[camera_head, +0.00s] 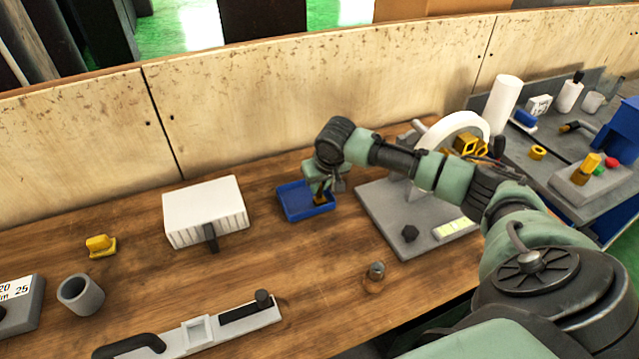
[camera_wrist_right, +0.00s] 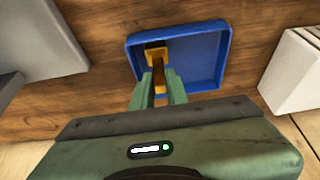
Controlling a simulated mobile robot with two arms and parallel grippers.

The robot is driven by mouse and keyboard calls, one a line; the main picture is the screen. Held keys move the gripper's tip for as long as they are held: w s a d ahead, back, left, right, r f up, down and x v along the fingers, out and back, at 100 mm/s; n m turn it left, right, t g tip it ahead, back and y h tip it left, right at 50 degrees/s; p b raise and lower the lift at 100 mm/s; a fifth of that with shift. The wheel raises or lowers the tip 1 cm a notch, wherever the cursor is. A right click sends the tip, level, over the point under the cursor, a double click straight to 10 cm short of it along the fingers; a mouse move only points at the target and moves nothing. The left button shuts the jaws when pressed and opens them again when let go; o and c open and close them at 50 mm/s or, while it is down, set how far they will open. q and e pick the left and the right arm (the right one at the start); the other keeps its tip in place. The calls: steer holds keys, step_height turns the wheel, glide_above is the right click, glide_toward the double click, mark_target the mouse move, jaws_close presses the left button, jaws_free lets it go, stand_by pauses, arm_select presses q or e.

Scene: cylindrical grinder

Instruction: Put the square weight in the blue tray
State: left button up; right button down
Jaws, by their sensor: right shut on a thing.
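The blue tray (camera_head: 292,201) lies on the wooden bench near the back wall; it also fills the upper middle of the right wrist view (camera_wrist_right: 205,60). My right gripper (camera_head: 319,192) points down over the tray from the right. In the right wrist view its fingers (camera_wrist_right: 160,85) are shut on a brass-coloured, square-edged piece, which looks like the square weight (camera_wrist_right: 157,60). The weight is inside the tray's outline, close to one side wall. I cannot tell whether it touches the tray floor. My left gripper is not in view.
A white box (camera_head: 205,208) stands left of the tray. A grey plate (camera_head: 385,205) with a white curved part is to its right. A small round metal piece (camera_head: 376,271), a yellow piece (camera_head: 100,246) and a grey cup (camera_head: 80,294) stand on the bench. Bare wood lies before the tray.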

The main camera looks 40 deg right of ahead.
steer(key=c, duration=1.4)
jaws_free()
steer(key=b+v, duration=0.1)
steer(key=v, duration=1.1)
steer(key=shift+s+a, duration=0.1)
